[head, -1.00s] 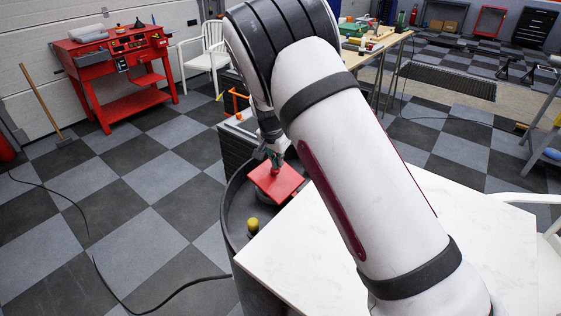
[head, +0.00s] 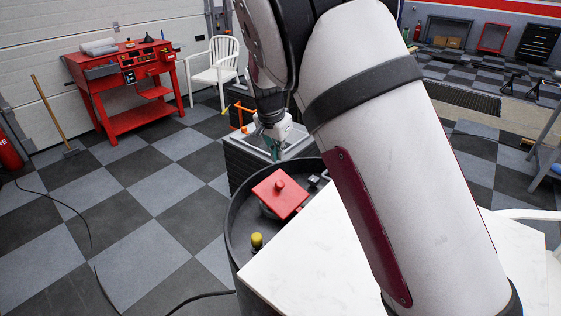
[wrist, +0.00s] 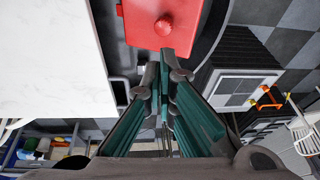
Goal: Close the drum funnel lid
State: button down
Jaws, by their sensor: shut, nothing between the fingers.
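The red square lid (head: 280,193) with a round red knob lies nearly flat over the funnel on top of the dark drum (head: 236,212). A small grey part of the funnel shows under the lid's lower left edge. I cannot tell whether the lid is fully seated. My gripper (head: 274,152) is beyond the lid in the head view, apart from it. In the wrist view, my gripper's green and grey fingers (wrist: 164,68) are together and empty, just below the knob of the red lid (wrist: 160,22) in the picture.
A yellow cap (head: 257,240) stands on the drum top. A white tabletop (head: 310,255) adjoins the drum at the right. A dark stacked box (head: 240,165) stands behind the drum. The checkered floor to the left is mostly clear.

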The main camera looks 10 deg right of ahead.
jog(key=shift+s+d+r+p, duration=0.8)
jog(key=shift+r+p, duration=0.6)
jog(key=shift+p, duration=0.2)
jog(key=p, duration=0.1)
send_over(284, 184)
jog(key=shift+y, duration=0.3)
jog(key=f, duration=1.2)
jog(key=shift+s+d+f, duration=0.1)
jog(key=shift+s+d, duration=0.05)
jog(key=shift+s, duration=0.1)
jog(key=shift+w+f+p, duration=0.15)
jog(key=shift+f+p, duration=0.15)
jog(key=shift+f, duration=0.35)
jog(key=shift+w+a, duration=0.1)
jog(key=shift+a, duration=0.1)
